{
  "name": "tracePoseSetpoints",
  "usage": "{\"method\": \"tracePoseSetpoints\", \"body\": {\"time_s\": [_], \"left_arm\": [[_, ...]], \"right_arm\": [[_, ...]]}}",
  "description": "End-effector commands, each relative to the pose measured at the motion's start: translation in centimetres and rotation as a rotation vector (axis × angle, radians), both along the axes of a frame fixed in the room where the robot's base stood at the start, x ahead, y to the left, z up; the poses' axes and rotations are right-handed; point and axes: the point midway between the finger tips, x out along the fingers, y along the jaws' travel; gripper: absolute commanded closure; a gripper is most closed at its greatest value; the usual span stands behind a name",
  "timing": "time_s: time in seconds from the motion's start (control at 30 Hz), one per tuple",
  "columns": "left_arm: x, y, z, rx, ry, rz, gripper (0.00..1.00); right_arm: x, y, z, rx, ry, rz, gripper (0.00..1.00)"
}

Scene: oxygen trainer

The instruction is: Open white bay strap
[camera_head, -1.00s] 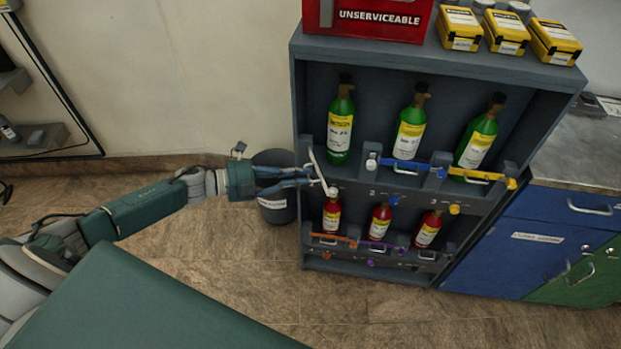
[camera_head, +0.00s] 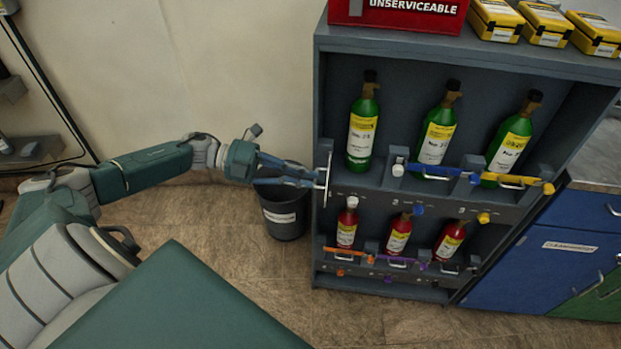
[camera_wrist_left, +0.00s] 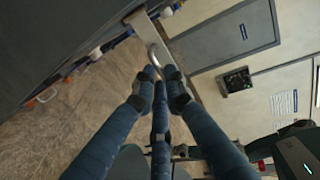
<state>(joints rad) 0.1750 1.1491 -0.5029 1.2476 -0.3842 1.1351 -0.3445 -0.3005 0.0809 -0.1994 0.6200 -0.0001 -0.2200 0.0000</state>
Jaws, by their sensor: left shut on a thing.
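The white bay strap (camera_head: 328,178) stands swung out at the left front edge of the grey rack (camera_head: 340,48), seen nearly edge-on. It does not lie across the upper left bay, where a green bottle (camera_head: 362,135) stands upright. My left gripper (camera_head: 318,179) is shut on the strap's handle, just left of the rack. In the left wrist view the fingers close around a metal handle loop (camera_wrist_left: 156,58) on the pale strap bar (camera_wrist_left: 147,27). The fingers partly hide the grip. My right gripper is not in view.
A blue strap (camera_head: 440,170) and a yellow strap (camera_head: 515,181) cross the other upper bays. Red bottles (camera_head: 398,236) stand below behind more straps. A dark bin (camera_head: 285,215) stands on the floor beneath my left gripper. Yellow boxes and a red box sit on top.

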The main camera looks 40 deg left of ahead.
Motion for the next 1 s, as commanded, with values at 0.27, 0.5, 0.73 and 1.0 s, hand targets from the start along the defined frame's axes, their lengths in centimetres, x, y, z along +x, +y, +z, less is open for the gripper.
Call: {"method": "tracePoseSetpoints", "body": {"time_s": [0.27,0.5,0.73,1.0], "left_arm": [[-0.1,0.0,-0.2,0.002,0.004,-0.002,0.83],[0.0,0.0,-0.1,0.001,0.002,-0.001,0.69],[-0.3,0.6,0.0,0.003,0.001,0.0,0.69],[-2.7,5.1,1.1,0.005,0.004,0.003,0.69]], "right_arm": [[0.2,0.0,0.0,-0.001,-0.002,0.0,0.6],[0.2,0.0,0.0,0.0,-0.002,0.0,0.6],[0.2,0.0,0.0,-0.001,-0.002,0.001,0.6],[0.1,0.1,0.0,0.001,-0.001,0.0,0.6]]}}
